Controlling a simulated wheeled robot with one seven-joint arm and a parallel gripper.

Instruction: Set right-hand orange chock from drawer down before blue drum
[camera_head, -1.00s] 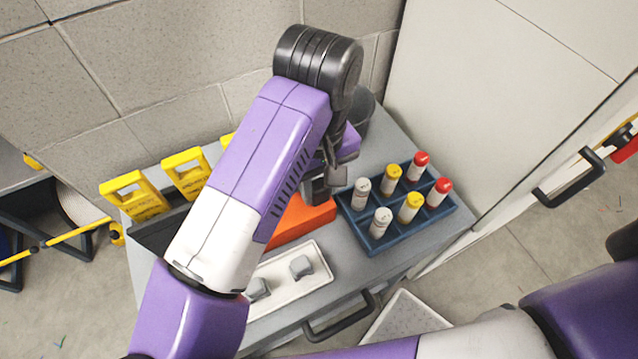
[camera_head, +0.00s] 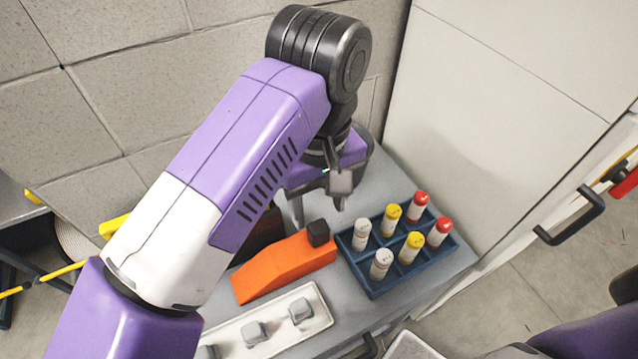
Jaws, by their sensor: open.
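The orange chock (camera_head: 280,268) is a wedge with a dark block at its right end. It lies on the grey cabinet top (camera_head: 400,290), left of the blue rack and behind the white tray. My gripper (camera_head: 319,203) is open and empty, just behind and above the chock's right end, apart from it as far as I can see. My arm hides the area to the left of the chock. I see no second chock and cannot make out a blue drum. A drawer handle (camera_head: 368,346) shows low at the front.
The blue rack (camera_head: 372,288) of white, yellow and red-capped tubes stands close right of the chock. The white tray (camera_head: 318,308) with grey blocks lies in front. A tall pale cabinet (camera_head: 490,110) rises at the right; a block wall (camera_head: 120,90) is behind.

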